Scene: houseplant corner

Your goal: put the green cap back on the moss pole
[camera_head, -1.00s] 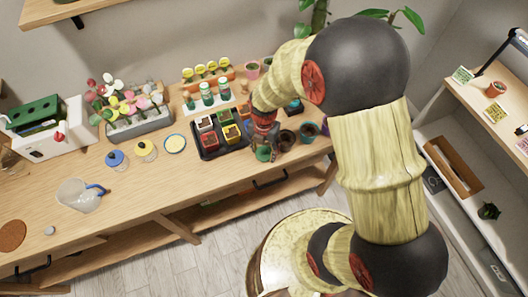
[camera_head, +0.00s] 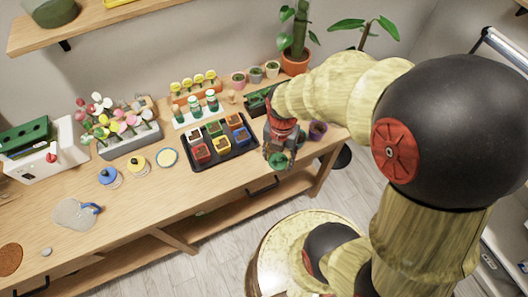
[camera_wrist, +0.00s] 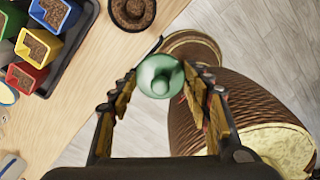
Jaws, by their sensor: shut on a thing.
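My gripper (camera_head: 279,148) is shut on the green cap (camera_head: 278,161) and holds it at the table's front edge, right of the tray. In the wrist view the round pale green cap (camera_wrist: 160,76) sits between the fingertips, with table edge and floor beyond it. I cannot pick out the moss pole with certainty. A thick green upright (camera_head: 299,32) stands in a terracotta pot (camera_head: 295,63) with leaves at the back right, and it may be the pole. Its top is cut off by the frame.
A black tray (camera_head: 222,160) with several coloured pots is left of my gripper. A purple pot (camera_head: 318,130) stands to the right. A dark green tray (camera_head: 258,100) is behind. Another leafy plant (camera_head: 365,30) stands back right.

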